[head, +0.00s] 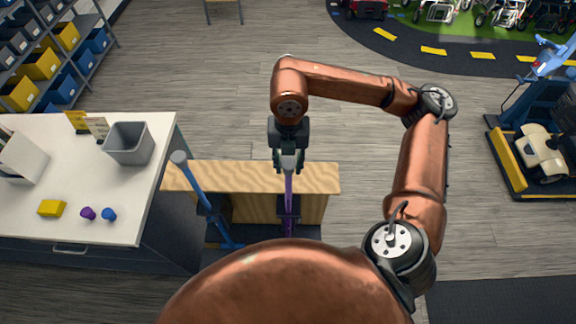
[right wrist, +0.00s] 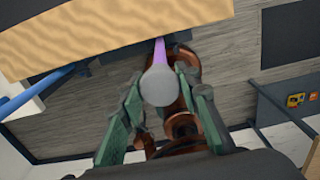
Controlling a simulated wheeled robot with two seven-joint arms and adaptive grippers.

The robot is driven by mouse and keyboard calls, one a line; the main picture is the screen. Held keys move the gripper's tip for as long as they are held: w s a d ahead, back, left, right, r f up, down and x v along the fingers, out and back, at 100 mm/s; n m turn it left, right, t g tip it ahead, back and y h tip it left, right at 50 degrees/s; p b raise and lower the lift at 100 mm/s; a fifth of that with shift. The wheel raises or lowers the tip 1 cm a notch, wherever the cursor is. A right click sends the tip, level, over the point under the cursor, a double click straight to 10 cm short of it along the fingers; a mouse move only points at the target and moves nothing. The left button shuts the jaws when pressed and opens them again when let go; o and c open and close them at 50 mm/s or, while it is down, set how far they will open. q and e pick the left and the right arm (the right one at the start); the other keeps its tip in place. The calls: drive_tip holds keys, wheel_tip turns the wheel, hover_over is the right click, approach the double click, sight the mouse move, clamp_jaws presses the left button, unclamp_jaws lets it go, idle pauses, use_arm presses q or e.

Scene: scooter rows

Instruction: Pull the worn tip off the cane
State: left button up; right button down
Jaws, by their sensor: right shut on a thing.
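A purple cane (head: 289,190) stands upright against a wooden stand, its grey worn tip (right wrist: 160,86) at the top. My right gripper (head: 288,160) is over the top of this cane. In the right wrist view its green-padded fingers (right wrist: 159,92) are on both sides of the grey tip, shut on it. The tip is still in line with the purple shaft; whether there is a gap between them is hidden. A blue cane (head: 199,190), also with a grey tip (head: 178,156), leans in the stand to the left. My left gripper is not in view.
A white table (head: 60,190) at left holds a grey bin (head: 128,144), a yellow block (head: 51,208), a purple knob (head: 88,213) and a blue knob (head: 109,214).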

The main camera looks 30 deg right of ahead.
sight(289, 163)
drive_tip(key=shift+r, duration=0.1)
drive_tip(key=shift+r+p, duration=1.4)
drive_tip(key=shift+r, duration=1.55)
drive_tip(key=shift+r, duration=0.1)
wheel_tip(289, 163, up, 5)
drive_tip(key=p, duration=0.2)
drive_tip(key=shift+p, duration=0.35)
